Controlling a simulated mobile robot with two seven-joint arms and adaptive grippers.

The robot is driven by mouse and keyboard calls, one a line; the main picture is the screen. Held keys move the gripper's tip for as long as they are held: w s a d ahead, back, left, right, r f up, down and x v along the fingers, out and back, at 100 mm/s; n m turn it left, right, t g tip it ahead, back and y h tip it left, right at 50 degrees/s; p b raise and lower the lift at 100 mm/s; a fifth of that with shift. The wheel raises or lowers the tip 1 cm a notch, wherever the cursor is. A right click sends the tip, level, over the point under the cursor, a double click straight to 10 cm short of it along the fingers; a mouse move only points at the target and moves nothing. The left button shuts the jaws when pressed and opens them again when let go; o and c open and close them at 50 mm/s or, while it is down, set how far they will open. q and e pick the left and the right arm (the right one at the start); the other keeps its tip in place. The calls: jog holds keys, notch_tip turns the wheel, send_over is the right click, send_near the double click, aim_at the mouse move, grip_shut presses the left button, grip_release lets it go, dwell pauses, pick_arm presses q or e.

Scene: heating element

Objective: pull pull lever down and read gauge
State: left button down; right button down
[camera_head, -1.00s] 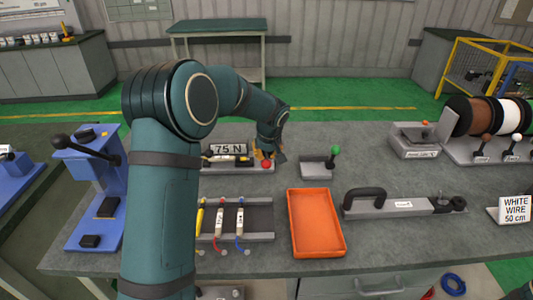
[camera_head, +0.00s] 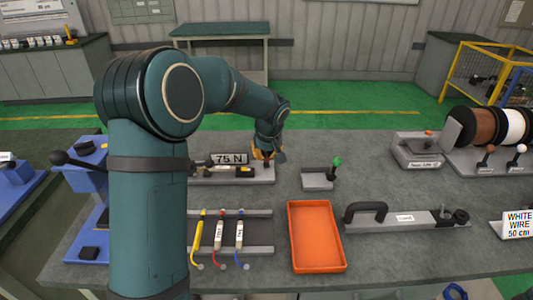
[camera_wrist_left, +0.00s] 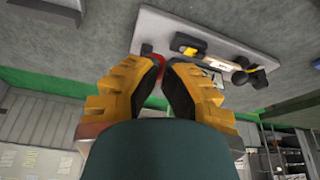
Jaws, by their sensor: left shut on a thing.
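A grey tester base (camera_head: 235,176) with a sign reading "75 N" (camera_head: 230,159) stands on the bench, left of centre in the head view. It also shows at the top of the left wrist view (camera_wrist_left: 222,50). My left gripper (camera_head: 264,153) is at the right end of this tester. Its yellow fingers are shut on a red lever knob, part of which shows between the fingertips in the left wrist view (camera_wrist_left: 157,66). The fingers hide most of the knob, so the lever's angle cannot be told. My right gripper is not in view.
A small stand with a green-knobbed lever (camera_head: 336,161) is close right of the gripper. An orange tray (camera_head: 316,264) and a wire rack (camera_head: 260,250) lie nearer. Bare bench lies behind the green-knobbed lever.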

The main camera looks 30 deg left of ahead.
pick_arm(q)
jog(key=s+d+r, duration=0.1)
jog(key=s+r, duration=0.1)
jog(key=s+d+r, duration=0.1)
jog(key=s, duration=0.1)
jog(key=shift+d+r, duration=0.1)
jog(key=shift+d, duration=0.2)
jog(key=shift+w, duration=0.1)
